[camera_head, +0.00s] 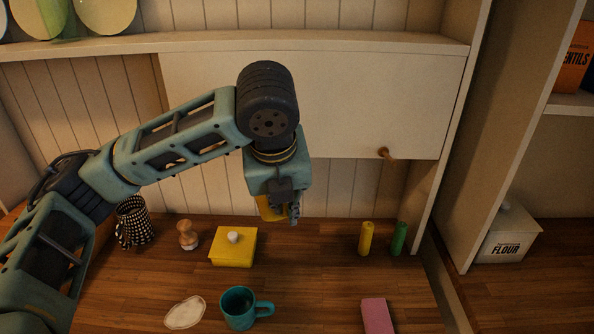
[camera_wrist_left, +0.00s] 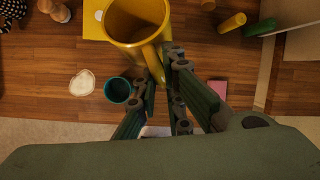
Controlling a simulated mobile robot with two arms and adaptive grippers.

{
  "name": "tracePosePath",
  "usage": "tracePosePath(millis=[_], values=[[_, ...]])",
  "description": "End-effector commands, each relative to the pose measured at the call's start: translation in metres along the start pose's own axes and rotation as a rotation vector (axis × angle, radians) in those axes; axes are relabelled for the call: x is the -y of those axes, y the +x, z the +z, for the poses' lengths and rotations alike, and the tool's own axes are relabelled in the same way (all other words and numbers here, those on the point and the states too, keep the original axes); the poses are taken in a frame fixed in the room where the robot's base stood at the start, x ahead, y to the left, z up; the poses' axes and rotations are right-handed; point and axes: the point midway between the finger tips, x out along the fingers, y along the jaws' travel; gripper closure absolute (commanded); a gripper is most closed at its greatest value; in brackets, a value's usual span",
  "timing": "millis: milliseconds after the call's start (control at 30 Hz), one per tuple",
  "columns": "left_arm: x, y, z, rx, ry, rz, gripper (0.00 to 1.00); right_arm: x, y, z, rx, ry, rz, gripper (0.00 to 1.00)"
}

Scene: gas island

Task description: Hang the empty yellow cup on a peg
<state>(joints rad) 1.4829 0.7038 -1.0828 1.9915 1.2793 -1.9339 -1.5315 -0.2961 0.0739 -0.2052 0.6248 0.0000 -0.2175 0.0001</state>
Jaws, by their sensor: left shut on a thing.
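The yellow cup (camera_wrist_left: 118,35) is large at the top of the left wrist view. I look into its open mouth and see nothing inside. My left gripper (camera_wrist_left: 165,62) is shut on its handle. In the head view the left gripper (camera_head: 293,212) hangs above the counter's back edge, and only part of the yellow cup (camera_head: 267,209) shows behind it. A short round wooden peg or knob (camera_head: 387,154) sticks out near the lower right of the pale cabinet panel, to the right of the gripper. The right gripper is not in view.
On the wooden counter (camera_head: 310,290) stand a yellow box (camera_head: 233,260), a teal mug (camera_head: 237,310), a pale dish (camera_head: 185,312), a yellow cylinder (camera_head: 366,240), a green cylinder (camera_head: 399,239) and a pink block (camera_head: 377,316). A shelf (camera_head: 390,44) runs above the panel; an upright board (camera_head: 455,130) stands right.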

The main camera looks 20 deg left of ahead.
Motion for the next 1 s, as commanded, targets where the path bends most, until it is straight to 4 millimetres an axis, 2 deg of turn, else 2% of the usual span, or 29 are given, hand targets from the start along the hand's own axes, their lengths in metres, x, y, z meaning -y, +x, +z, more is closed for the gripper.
tracePosePath(millis=[300, 567, 800, 1000], values=[[0.007, -0.014, -0.004, -0.309, -0.452, 0.012, 1.0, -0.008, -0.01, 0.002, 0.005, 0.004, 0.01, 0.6], [0.012, -0.025, -0.006, -0.473, -0.754, -0.054, 1.0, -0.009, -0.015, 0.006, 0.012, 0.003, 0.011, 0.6], [0.014, -0.051, -0.005, -0.639, -1.194, -0.25, 1.0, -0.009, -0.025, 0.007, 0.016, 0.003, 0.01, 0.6], [0.02, -0.073, -0.003, -0.694, -1.416, -0.412, 1.0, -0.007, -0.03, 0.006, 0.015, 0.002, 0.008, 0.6]])
